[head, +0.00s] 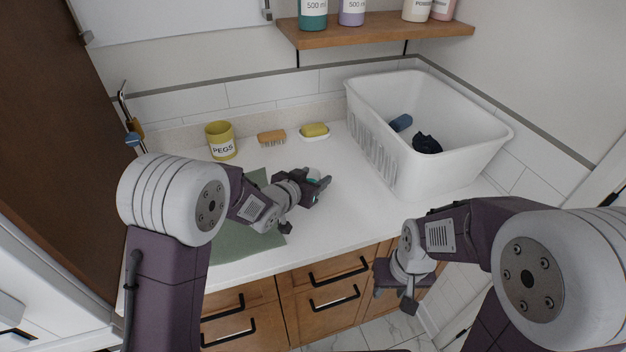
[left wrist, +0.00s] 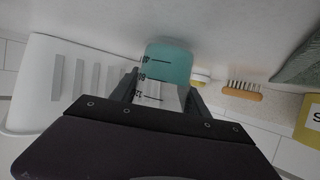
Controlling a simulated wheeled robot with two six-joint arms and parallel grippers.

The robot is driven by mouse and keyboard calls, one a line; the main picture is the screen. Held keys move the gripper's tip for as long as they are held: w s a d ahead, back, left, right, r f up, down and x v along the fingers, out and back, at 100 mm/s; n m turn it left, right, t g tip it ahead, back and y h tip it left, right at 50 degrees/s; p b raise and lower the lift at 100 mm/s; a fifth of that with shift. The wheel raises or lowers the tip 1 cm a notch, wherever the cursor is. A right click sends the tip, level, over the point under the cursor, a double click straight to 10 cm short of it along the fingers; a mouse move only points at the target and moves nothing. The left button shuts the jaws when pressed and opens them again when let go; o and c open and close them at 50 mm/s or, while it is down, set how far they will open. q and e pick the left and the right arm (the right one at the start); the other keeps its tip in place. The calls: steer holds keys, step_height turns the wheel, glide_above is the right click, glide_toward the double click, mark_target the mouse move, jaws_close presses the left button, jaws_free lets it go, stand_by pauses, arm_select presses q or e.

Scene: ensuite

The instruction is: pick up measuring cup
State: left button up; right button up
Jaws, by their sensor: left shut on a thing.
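The measuring cup (left wrist: 165,72) shows in the left wrist view as a teal and clear cup with dark scale marks, held between the two fingers of my left gripper (left wrist: 163,92). I cannot tell whether the cup touches the counter. My right gripper (head: 396,287) hangs in front of the counter's front edge, apart from the cup; its finger gap is not clear.
A white basket (head: 370,145) with dark items stands at the right on the counter (head: 345,205). A yellow pegs cup (head: 221,141), a brush (head: 271,138) and a soap dish (head: 314,138) line the back. A green cloth (head: 235,240) lies at the left. A shelf (head: 375,30) with bottles hangs above.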

arm_select(q)
step_height(320, 180, up, 18)
steer(key=p, duration=0.6)
steer(key=shift+f, duration=0.2)
stand_by(0.6)
